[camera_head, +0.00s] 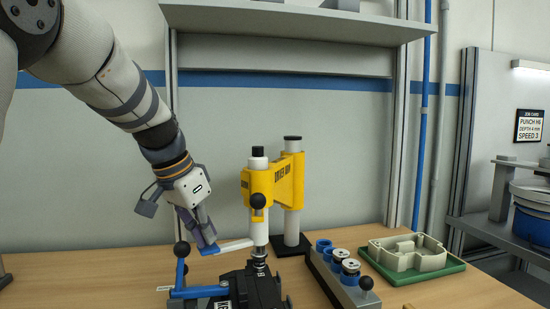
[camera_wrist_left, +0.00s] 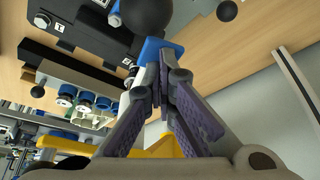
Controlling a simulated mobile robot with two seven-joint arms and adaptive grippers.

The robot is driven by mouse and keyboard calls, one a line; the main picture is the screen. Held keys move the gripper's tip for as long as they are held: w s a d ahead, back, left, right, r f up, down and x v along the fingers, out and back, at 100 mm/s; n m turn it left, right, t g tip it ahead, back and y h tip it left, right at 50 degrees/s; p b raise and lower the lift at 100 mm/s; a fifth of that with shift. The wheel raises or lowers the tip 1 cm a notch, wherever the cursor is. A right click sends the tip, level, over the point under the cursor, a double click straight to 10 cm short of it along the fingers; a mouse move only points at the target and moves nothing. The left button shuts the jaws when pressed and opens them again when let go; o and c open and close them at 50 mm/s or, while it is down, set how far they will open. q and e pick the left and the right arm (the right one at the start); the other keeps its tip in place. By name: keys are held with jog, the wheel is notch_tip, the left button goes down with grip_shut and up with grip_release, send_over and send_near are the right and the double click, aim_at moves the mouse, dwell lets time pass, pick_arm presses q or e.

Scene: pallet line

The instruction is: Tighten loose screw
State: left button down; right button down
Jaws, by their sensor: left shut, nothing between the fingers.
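My left gripper (camera_head: 208,246) comes down from the upper left in the head view. Its fingers are shut and empty, with the tips at the blue end (camera_head: 210,250) of a white lever (camera_head: 236,245). I cannot tell whether they touch it. The lever runs to the yellow and white press (camera_head: 257,185). In the left wrist view, the closed fingertips (camera_wrist_left: 163,62) are beside a blue piece (camera_wrist_left: 155,46), with a black ball knob (camera_wrist_left: 147,14) beyond. I cannot make out a loose screw in either view. My right gripper is not in view.
A black fixture (camera_head: 255,290) with a blue handle (camera_head: 198,291) stands below the press. To its right are a grey block with blue and white rings (camera_head: 349,267) and a green tray (camera_head: 440,270) holding a cream part (camera_head: 407,256). A shelf (camera_head: 300,22) hangs above.

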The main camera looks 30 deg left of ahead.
pick_arm(q)
jog(key=shift+f, duration=0.15)
notch_tip(320, 180, up, 9)
dwell(1.0)
dwell(0.4)
